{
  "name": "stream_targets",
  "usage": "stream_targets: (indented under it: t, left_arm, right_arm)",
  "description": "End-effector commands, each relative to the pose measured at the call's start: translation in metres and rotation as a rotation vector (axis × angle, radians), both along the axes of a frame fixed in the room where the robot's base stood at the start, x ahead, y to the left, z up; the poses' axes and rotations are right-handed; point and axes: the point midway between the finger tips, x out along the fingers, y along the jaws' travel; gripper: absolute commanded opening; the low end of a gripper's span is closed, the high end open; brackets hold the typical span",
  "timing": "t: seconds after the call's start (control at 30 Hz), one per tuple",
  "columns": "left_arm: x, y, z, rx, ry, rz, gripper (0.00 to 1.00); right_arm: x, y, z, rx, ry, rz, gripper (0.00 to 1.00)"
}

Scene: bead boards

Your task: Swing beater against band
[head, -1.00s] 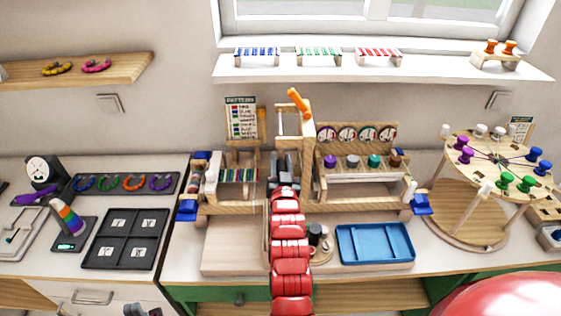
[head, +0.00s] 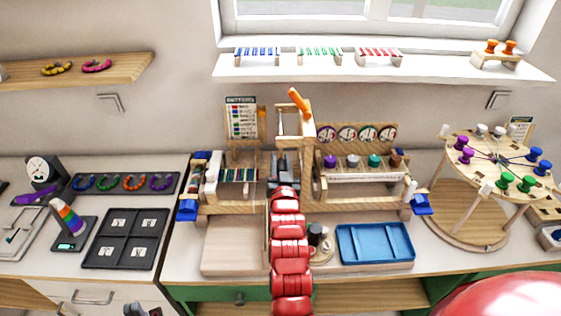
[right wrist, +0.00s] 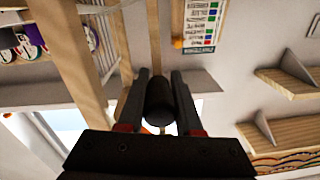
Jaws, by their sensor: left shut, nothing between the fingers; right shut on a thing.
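The wooden bead loom (head: 340,200) stands on the middle table, with a band of coloured, striped threads (head: 238,175) on its left part. My right gripper (head: 284,160) reaches in at the loom's middle. In the right wrist view, its fingers are closed on a dark round handle (right wrist: 159,100), taken to be the beater's, with a pale rod beyond it. My arm hides much of the loom's middle, so I cannot tell whether the beater touches the band. My left gripper (head: 140,311) shows only partly at the bottom edge, low in front of the left cabinet, shut and empty.
A blue tray (head: 375,243) lies right of my arm, beside a small dark knobbed piece (head: 318,236). An upright wooden post with an orange top (head: 298,101) rises behind my gripper. A round peg stand (head: 462,222) is at right, a black compartment tray (head: 125,239) at left.

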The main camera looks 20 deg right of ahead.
Motion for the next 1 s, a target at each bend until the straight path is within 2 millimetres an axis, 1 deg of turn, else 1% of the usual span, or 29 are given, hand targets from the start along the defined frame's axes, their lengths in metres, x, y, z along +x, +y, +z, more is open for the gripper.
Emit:
stream_targets:
  t: [0.5, 0.57, 0.73, 0.83, 1.0]
  left_arm:
    - [0.0, 0.0, -0.002, 0.0, 0.0, 0.0, 0.0]
    - [0.0, 0.0, -0.008, 0.0, 0.0, 0.0, 0.0]
    - [0.0, 0.0, -0.04, 0.0, 0.0, 0.0, 0.0]
    - [0.0, 0.0, -0.048, 0.0, 0.0, 0.0, 0.0]
    - [0.0, 0.0, -0.052, 0.0, 0.0, 0.0, 0.0]
  right_arm:
    - [0.0, 0.0, -0.001, 0.004, -0.001, 0.0, 0.0]
    - [0.0, 0.0, -0.003, 0.02, -0.006, 0.0, 0.0]
    - [0.001, 0.002, -0.005, 0.154, -0.052, -0.001, 0.0]
    - [0.003, 0.009, -0.002, 0.23, -0.07, 0.0, 0.0]
    - [0.005, 0.016, 0.003, 0.314, -0.09, 0.001, 0.0]
